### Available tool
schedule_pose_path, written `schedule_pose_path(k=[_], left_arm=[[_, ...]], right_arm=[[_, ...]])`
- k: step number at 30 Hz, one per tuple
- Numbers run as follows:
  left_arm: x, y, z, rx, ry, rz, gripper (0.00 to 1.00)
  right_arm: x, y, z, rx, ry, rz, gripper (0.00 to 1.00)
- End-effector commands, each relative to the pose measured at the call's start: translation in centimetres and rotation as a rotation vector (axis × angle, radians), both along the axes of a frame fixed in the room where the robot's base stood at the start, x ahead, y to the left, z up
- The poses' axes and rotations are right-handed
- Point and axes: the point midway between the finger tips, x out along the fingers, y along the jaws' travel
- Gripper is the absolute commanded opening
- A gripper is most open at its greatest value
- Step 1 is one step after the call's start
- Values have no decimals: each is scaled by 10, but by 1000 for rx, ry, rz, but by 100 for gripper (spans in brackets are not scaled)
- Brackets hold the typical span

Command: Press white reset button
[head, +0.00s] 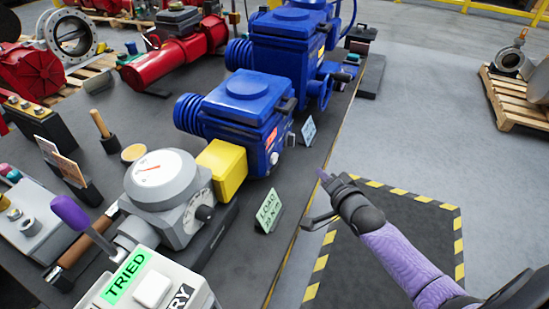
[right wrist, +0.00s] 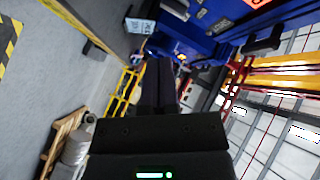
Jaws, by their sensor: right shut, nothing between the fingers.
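A large white square button (head: 151,288) sits on top of a pale box at the bottom of the head view, beside a green label reading "TRIED". A small round white button (head: 274,158) sits on the near end of the front blue actuator (head: 240,105). I cannot tell which is the reset button. My right gripper (head: 322,177) is shut and empty, over the floor right of the bench and apart from both buttons. In the right wrist view its closed fingers (right wrist: 158,85) point towards blue housing (right wrist: 195,48). My left gripper is not in view.
A green "LOAD" card (head: 269,211) stands near the bench's right edge, between my right gripper and the grey dial gauge (head: 165,190). A yellow block (head: 222,168) joins gauge and actuator. A purple-handled lever (head: 70,212) rises at left.

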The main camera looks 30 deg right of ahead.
Motion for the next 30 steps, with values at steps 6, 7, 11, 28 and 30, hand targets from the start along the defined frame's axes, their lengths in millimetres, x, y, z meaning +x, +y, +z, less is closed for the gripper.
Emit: schedule_pose_path(k=[6,7,11,28,30], left_arm=[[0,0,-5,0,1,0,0],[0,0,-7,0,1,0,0],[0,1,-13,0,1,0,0],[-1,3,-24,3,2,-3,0],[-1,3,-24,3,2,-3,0]], right_arm=[[11,10,-2,2,-1,0,0],[14,13,-2,3,-2,0,0],[30,26,-3,4,-1,0,0],[67,57,-1,-1,2,0,0],[67,57,-1,-1,2,0,0]])
